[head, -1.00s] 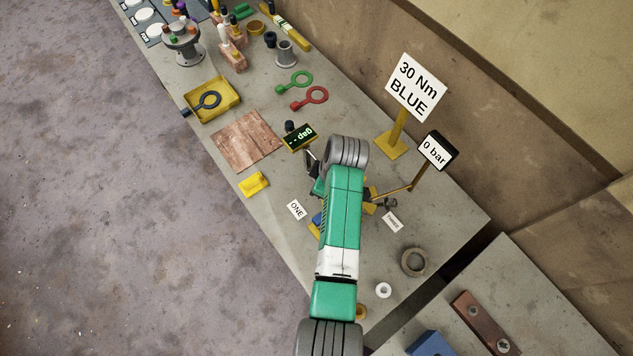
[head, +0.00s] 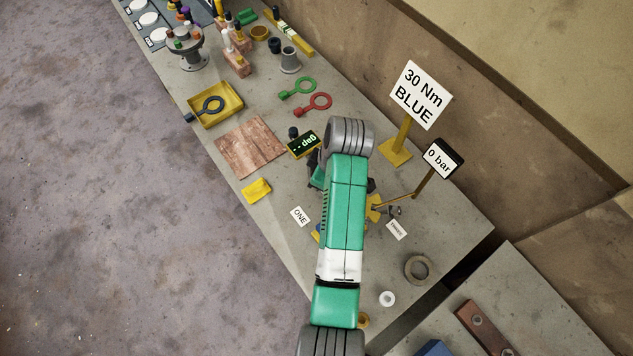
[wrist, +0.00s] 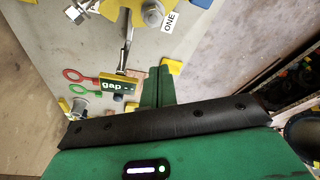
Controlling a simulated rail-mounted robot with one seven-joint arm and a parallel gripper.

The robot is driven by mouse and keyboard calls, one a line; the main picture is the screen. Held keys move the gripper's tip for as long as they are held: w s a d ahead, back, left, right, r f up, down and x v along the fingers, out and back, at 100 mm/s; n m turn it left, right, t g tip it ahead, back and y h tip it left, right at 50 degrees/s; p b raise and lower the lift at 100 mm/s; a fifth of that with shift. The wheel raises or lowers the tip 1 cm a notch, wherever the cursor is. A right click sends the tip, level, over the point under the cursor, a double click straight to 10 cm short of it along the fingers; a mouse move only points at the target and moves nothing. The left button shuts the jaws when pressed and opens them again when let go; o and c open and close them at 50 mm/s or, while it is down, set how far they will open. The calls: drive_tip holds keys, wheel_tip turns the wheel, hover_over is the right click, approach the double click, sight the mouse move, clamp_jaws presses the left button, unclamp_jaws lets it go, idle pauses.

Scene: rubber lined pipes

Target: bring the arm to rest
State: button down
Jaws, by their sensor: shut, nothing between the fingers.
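My gripper (wrist: 158,78) shows in the wrist view as two green fingers pressed together with nothing between them. It is over the bench (head: 300,240), near the gap display (wrist: 118,85) and a yellow block (wrist: 172,66). In the head view my green and white arm reaches up the picture over the bench and hides most of the gripper. The gap display (head: 304,144) stands just left of the arm's grey joint there.
A "30 Nm BLUE" sign (head: 420,94) and a "0 bar" gauge (head: 440,160) stand right of the arm. A yellow tray (head: 228,112), a wooden board (head: 250,150), a red ring spanner (head: 318,103) and a green one (head: 302,86) lie on the bench. Floor at left is clear.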

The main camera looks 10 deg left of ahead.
drive_tip(key=shift+v, duration=0.9)
drive_tip(key=shift+d, duration=0.15)
